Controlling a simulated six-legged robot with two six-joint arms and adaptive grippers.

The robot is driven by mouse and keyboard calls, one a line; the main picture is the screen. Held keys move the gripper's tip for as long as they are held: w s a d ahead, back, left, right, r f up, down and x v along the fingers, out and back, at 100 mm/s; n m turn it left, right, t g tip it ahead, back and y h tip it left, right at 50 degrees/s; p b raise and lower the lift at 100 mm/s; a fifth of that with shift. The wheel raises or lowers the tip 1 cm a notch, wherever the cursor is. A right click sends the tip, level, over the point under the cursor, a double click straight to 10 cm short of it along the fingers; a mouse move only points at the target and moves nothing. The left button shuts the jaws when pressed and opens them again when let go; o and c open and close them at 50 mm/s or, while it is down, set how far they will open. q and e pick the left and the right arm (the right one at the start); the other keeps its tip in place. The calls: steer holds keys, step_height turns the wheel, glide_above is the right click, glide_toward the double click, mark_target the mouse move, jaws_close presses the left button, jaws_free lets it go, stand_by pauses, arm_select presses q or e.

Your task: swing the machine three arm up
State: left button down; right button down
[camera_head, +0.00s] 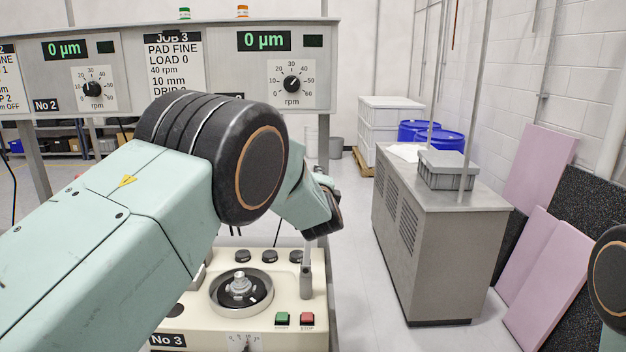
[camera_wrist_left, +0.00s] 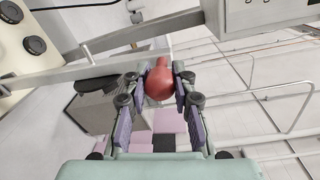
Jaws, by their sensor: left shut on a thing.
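Machine three (camera_head: 270,312) is a cream bench unit labelled No 3, with a round dark bowl (camera_head: 241,290) on top and green and red buttons in front. A grey upright post (camera_head: 306,282) stands at its right side. In the left wrist view a pale metal bar (camera_wrist_left: 110,69) runs from the left toward a red knob (camera_wrist_left: 159,84); it looks like the machine's arm. My left gripper (camera_wrist_left: 160,72) is shut on the red knob, one finger on each side. In the head view its fingers are hidden behind my left arm. My right gripper is out of view.
A control panel (camera_head: 222,75) with dials and displays stands behind the machine. A grey cabinet (camera_head: 430,250) with a grey crate (camera_head: 448,170) is to the right. Pink boards (camera_head: 540,275) lean at the wall. The floor between machine and cabinet is clear.

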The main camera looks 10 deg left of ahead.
arm_select(q)
steer(key=shift+s+d+f, duration=0.1)
steer(key=shift+d+f, duration=0.1)
steer(key=shift+f, duration=0.2)
steer(key=c, duration=1.4)
jaws_free()
steer(key=shift+d, duration=0.1)
steer(key=o, duration=0.3)
steer(key=shift+d+r, duration=0.15)
steer(key=shift+r, duration=0.1)
steer(key=shift+o, duration=0.2)
